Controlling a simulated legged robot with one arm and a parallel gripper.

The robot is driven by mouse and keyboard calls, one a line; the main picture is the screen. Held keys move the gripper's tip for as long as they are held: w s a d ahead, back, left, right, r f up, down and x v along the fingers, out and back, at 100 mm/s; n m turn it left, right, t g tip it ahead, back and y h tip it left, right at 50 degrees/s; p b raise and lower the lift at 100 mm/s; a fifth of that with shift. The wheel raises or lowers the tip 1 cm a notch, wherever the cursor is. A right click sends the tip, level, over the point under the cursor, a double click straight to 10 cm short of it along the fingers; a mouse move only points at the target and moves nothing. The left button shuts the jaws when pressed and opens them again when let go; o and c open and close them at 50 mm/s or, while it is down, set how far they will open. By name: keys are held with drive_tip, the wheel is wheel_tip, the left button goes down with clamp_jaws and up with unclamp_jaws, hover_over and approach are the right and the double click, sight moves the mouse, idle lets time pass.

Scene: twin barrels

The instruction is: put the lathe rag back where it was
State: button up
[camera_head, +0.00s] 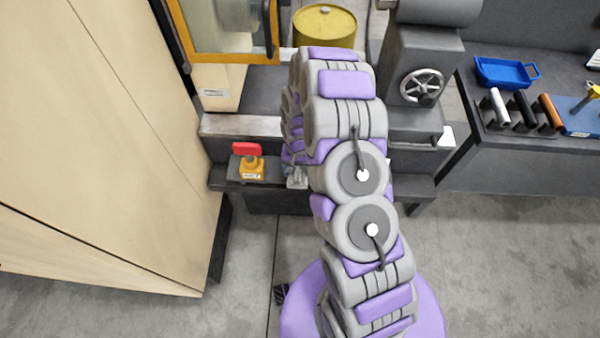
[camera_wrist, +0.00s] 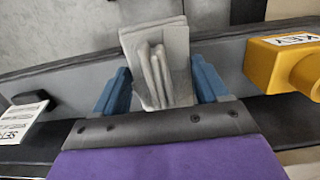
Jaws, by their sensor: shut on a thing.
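The lathe rag is a folded light grey cloth (camera_wrist: 176,42) with raised folds down its middle. In the wrist view it sits between the blue fingers of my gripper (camera_wrist: 160,88), which is shut on it. A small grey patch of the rag (camera_head: 297,179) shows in the head view beside my arm, over the lathe's dark front ledge (camera_head: 222,180). My arm hides most of the gripper there. I cannot tell whether the rag touches the ledge.
A white labelled card (camera_wrist: 20,121) lies opposite. A tall beige panel (camera_head: 110,130) bounds the left. A handwheel (camera_head: 422,87) is right.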

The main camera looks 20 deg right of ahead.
drive_tip(key=shift+w+d+f, duration=0.1)
drive_tip(key=shift+w+d, duration=0.45)
drive_tip(key=shift+w, duration=0.05)
drive_tip(key=shift+d+f+b, duration=0.15)
drive_tip(key=shift+f+b, duration=0.55)
drive_tip(key=shift+f, duration=1.05)
drive_tip(key=shift+r, duration=0.1)
drive_tip(key=o, duration=1.1)
